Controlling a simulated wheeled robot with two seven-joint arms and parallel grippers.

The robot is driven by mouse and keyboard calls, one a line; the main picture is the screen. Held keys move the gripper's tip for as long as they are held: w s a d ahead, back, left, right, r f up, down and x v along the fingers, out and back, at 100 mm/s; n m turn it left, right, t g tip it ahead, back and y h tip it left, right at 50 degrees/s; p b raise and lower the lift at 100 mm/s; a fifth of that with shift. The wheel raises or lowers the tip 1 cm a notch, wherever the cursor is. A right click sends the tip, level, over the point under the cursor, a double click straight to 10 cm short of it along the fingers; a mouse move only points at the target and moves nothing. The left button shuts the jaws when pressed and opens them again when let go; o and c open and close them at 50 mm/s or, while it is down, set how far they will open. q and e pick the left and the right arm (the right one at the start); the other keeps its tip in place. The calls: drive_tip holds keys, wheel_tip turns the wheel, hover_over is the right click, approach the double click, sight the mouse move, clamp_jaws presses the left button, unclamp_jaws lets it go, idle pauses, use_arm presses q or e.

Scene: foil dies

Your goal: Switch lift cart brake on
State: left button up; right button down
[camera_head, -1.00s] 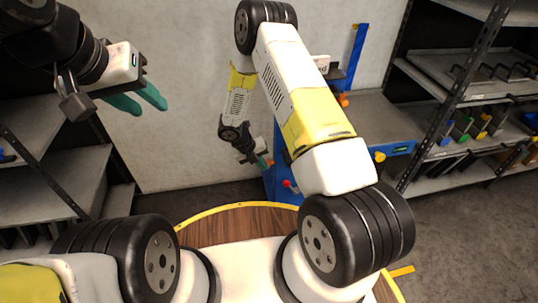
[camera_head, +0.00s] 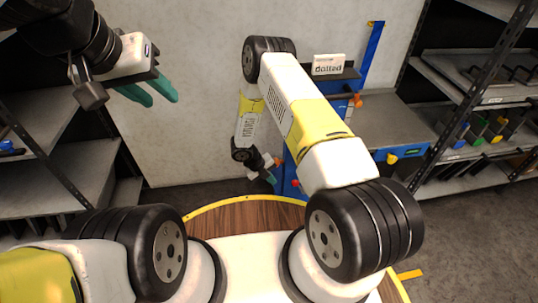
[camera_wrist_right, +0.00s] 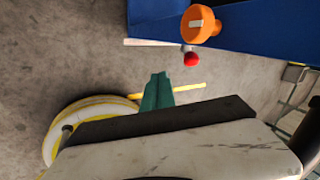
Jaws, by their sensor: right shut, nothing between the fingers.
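The blue lift cart (camera_head: 373,52) stands against the wall, partly hidden behind my right arm. In the right wrist view, its blue body (camera_wrist_right: 265,28) carries an orange knob (camera_wrist_right: 200,24) with a pale bar across its face and a small red ball (camera_wrist_right: 191,59) just below. In the head view the red ball (camera_head: 296,184) shows near my right gripper (camera_head: 269,178). The right gripper (camera_wrist_right: 157,90) has its green fingers together and empty, below and apart from the knob and ball. My left gripper (camera_head: 160,92) is open and empty, raised at the upper left, far from the cart.
A sign reading "dolled" or similar (camera_head: 328,64) stands on the cart's dark top ledge. Grey shelving with bins (camera_head: 455,180) stands on the right, more shelves (camera_head: 60,165) on the left. A yellow-edged round wooden surface (camera_head: 225,219) lies in front. Grey floor is open below the cart.

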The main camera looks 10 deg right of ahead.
sight(297, 181)
drive_tip(key=d+f, duration=0.1)
drive_tip(key=d, duration=0.1)
drive_tip(key=w+d+f, duration=0.1)
drive_tip(key=d+f, duration=0.3)
drive_tip(key=d, duration=0.1)
drive_tip(key=shift+w+f, duration=0.15)
drive_tip(key=shift+w, duration=0.1)
drive_tip(key=d+r, duration=0.2)
drive_tip(key=d, duration=0.1)
drive_tip(key=shift+d+r, duration=0.1)
drive_tip(key=shift+d, duration=0.1)
